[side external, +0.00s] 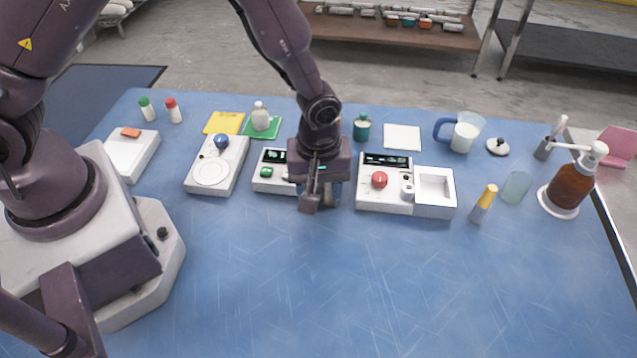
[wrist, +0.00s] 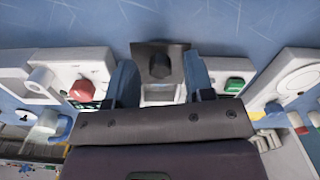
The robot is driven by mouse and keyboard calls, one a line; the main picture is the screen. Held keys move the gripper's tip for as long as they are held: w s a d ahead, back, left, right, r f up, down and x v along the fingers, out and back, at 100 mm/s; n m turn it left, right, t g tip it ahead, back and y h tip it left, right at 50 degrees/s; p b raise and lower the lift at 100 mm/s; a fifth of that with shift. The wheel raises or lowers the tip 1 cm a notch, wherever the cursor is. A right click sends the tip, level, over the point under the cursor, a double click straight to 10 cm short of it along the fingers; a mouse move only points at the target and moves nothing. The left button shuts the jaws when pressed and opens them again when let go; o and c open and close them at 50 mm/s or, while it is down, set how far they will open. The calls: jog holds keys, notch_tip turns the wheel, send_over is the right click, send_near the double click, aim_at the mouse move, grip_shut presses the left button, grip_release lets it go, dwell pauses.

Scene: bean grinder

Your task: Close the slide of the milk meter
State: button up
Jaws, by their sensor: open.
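The middle white device (side external: 266,184), with a dark display and a green button (side external: 266,172), appears to be the milk meter; its right part is hidden behind my gripper (side external: 321,196). In the wrist view, a dark flat plate (wrist: 141,50) with a black knob (wrist: 159,66) sticks out at the device's front edge; it looks like the slide. My gripper (wrist: 160,76) is open, pointing down, with one blue-grey finger on each side of the knob. Gaps show between knob and fingers. Whether the fingers touch the plate cannot be told.
A white device with a red knob (side external: 379,180) and an open tray (side external: 435,187) stands close on the right. A device with a round plate (side external: 211,172) stands on the left. Bottles, a jug (side external: 464,133) and cards line the back. The blue table front (side external: 330,290) is clear.

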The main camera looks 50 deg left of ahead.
grip_shut()
jog(key=shift+w+a, duration=2.3)
jog(key=shift+c, duration=0.2)
grip_release()
jog(key=shift+o, duration=0.2)
notch_tip(320, 180, up, 13)
